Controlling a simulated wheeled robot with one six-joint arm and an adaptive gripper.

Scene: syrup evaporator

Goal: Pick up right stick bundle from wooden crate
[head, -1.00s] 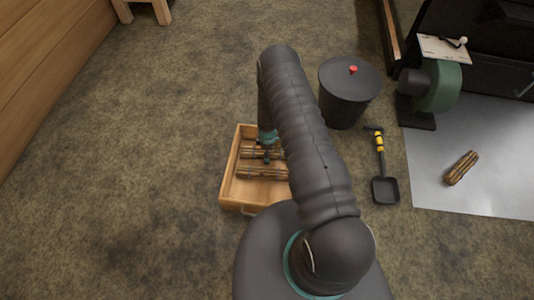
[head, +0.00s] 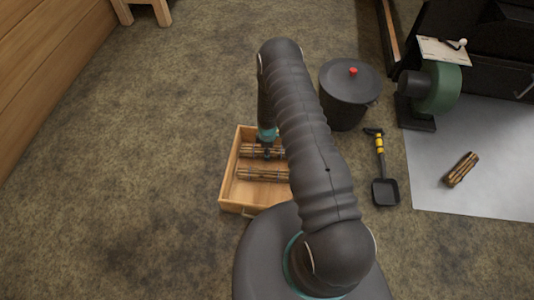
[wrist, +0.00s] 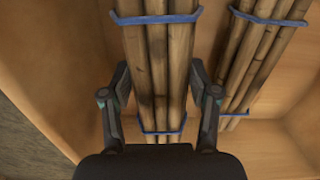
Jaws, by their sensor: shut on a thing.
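The wooden crate (head: 232,190) stands on the ground in the head view, left of my arm. Two stick bundles show in it: a far one (head: 250,151) and a near one (head: 262,174). My gripper (head: 266,154) is at the far bundle. In the wrist view my gripper (wrist: 161,90) is shut on this bundle (wrist: 158,60), with one finger on each side. Blue bands tie the sticks. The other bundle (wrist: 258,60) lies to the right, apart from the fingers. My arm hides the crate's right part in the head view.
A dark lidded bucket (head: 346,98) stands right of the crate. A small shovel (head: 384,188) lies beside it. Another stick bundle (head: 461,169) lies on a grey sheet (head: 495,185), near a green blower (head: 440,88). Ground left of the crate is clear.

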